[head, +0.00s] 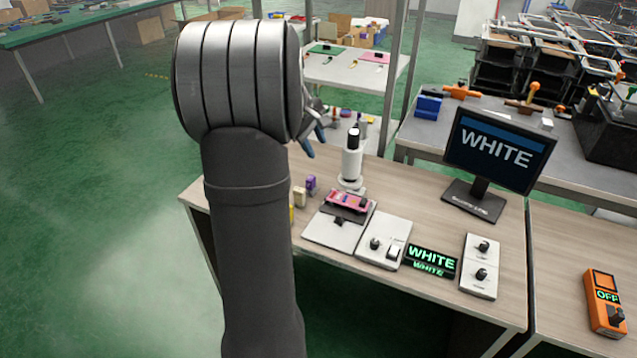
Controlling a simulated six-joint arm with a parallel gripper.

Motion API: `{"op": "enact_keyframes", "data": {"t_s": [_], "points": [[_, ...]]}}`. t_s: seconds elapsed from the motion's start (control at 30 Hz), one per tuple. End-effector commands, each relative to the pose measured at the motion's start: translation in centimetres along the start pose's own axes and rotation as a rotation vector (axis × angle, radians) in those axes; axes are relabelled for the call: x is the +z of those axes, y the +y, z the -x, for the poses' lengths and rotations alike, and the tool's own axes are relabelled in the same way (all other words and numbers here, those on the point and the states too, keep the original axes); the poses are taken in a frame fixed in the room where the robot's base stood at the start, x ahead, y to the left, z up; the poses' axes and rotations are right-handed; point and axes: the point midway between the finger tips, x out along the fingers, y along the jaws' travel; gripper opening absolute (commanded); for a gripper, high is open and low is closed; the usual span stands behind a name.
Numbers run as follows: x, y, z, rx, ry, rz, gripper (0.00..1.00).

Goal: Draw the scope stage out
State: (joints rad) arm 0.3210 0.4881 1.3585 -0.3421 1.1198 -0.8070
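The scope (351,165), a white upright tube with a black top, stands on the wooden desk. In front of it is the scope stage, a dark slide with a pink-red top piece (345,202), over a light grey base plate (322,232). A small dark part at the stage's front may be its handle; it is too small to tell. My gripper (314,140) is partly hidden behind my arm. Its bluish fingers hang above and left of the scope, apart from the stage. Whether the fingers are open or shut cannot be made out.
Right of the stage are a knob panel (372,254), a lit WHITE display (431,260) and another knob panel (490,278). A monitor (497,148) stands behind. Small purple (311,183) and beige blocks sit left. An orange OFF box (604,300) is far right.

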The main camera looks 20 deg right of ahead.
Motion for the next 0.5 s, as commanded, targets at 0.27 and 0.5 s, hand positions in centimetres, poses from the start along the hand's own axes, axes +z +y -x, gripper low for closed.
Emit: {"op": "enact_keyframes", "data": {"t_s": [0.27, 0.5], "points": [[1.9, 1.2, -6.1, -0.188, -0.024, -0.680, 0.38], [3.4, 1.9, -10.2, -0.328, -0.091, -1.197, 0.38]]}}
